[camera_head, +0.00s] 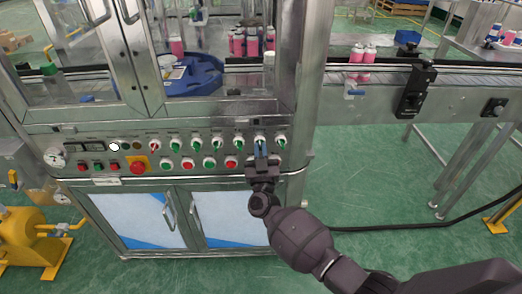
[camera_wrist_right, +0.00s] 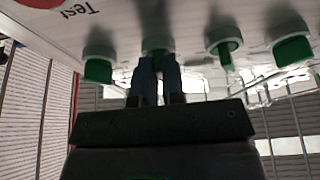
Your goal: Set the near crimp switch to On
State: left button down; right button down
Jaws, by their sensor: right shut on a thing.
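My right gripper (camera_head: 261,151) reaches up to the front control panel. Its two blue-grey fingers, seen close in the right wrist view (camera_wrist_right: 157,82), are shut on the knob of a green switch (camera_wrist_right: 157,46). In the head view this switch (camera_head: 260,137) is in the upper row, second from the right end. The fingers hide most of its knob, so I cannot tell which position it is turned to. Its label is too small to read. My left gripper is not in view.
Another green switch (camera_head: 281,140) sits close on the right, and one (camera_head: 238,141) on the left. Below are green and red buttons (camera_head: 231,161) and a red emergency button (camera_head: 137,167) on yellow. A conveyor (camera_head: 390,76) with pink cans runs right. Open floor lies right of the cabinet.

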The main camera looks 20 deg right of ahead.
jog(key=m+h, duration=0.1)
jog(key=m, duration=0.1)
jog(key=shift+a+f+m, duration=0.1)
jog(key=shift+f+m, duration=0.05)
jog(key=shift+m, duration=0.25)
jog(key=m+g+h, duration=0.1)
jog(key=m+h, duration=0.1)
jog(key=m, duration=0.2)
jog(key=shift+h, duration=0.3)
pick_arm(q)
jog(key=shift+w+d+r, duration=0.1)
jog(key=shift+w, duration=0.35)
pick_arm(e)
jog(key=shift+m+g+h, duration=0.4)
jog(key=shift+m+g, duration=0.3)
jog(key=shift+m, duration=0.6)
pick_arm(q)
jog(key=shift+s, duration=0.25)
pick_arm(e)
jog(key=shift+a, duration=0.1)
jog(key=c, duration=1.2)
grip_release()
jog(key=shift+r, duration=0.2)
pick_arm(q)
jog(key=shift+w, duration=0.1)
pick_arm(e)
jog(key=shift+f, duration=0.1)
